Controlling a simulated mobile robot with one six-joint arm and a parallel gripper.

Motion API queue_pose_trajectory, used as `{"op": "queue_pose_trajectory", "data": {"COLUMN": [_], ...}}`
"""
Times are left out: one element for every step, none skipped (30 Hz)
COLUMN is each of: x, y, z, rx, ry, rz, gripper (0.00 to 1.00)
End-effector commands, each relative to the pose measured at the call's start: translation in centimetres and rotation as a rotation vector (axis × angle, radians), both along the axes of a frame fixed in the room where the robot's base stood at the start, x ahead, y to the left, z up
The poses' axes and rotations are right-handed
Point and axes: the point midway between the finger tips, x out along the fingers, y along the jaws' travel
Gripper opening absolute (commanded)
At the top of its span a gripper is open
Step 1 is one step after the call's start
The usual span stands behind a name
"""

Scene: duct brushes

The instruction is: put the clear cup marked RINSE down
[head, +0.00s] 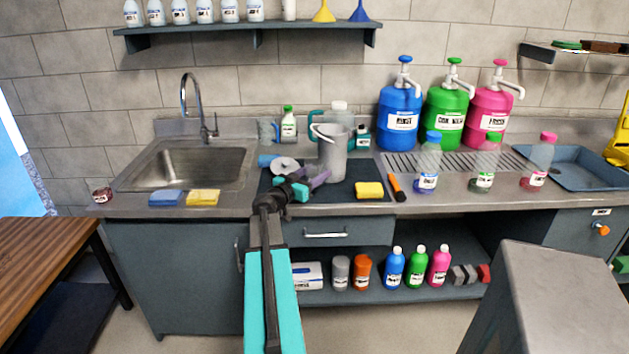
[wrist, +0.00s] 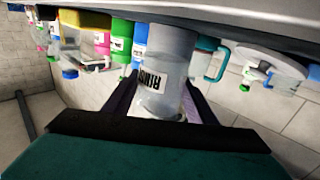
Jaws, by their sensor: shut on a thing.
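The clear cup marked RINSE (wrist: 170,60) is between the purple fingers of my gripper (wrist: 160,101) in the wrist view, its label facing the camera. That view is turned over, with the counter along the top. In the head view the greyish cup (head: 334,155) looks upright over the dark mat (head: 338,196), and my gripper (head: 320,178) is shut on it low down. The cup's base is at or very near the mat; I cannot tell whether it touches. The far finger is mostly hidden in the head view.
A yellow sponge (head: 369,190) and an orange-handled tool (head: 395,186) lie right of the cup. The sink (head: 190,167) is left. Bare mat shows in front of the cup.

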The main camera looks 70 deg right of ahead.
Motion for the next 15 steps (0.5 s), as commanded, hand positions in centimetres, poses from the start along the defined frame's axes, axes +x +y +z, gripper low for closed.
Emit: {"op": "queue_pose_trajectory", "data": {"x": [0.18, 0.22, 0.26, 0.27, 0.28, 0.29, 0.29, 0.28, 0.27, 0.27, 0.26, 0.26, 0.26, 0.26, 0.26], "y": [-0.55, -0.71, -0.86, -0.94, -1.0, -1.04, -1.04, -1.04, -1.02, -1.02, -1.0, -0.99, -0.99, -0.99, -0.99], "z": [0.04, 0.0, -0.03, -0.04, -0.06, -0.07, -0.08, -0.09, -0.09, -0.1, -0.09, -0.09, -0.09, -0.09, -0.1], "rx": [0.0, 0.0, 0.0, 0.0, 0.0, 0.0, 0.0, 0.0, 0.0, 0.0, 0.0, 0.0, 0.0, 0.0, 0.0], "ry": [0.0, 0.0, 0.0, 0.0, 0.0, 0.0, 0.0, 0.0, 0.0, 0.0, 0.0, 0.0, 0.0, 0.0, 0.0], "rz": [0.0, 0.0, 0.0, 0.0, 0.0, 0.0, 0.0, 0.0, 0.0, 0.0, 0.0, 0.0, 0.0, 0.0, 0.0], "gripper": [0.26, 0.26, 0.26, 0.26, 0.26, 0.26, 0.26, 0.26, 0.26, 0.26, 0.26, 0.26, 0.26, 0.26, 0.26]}}
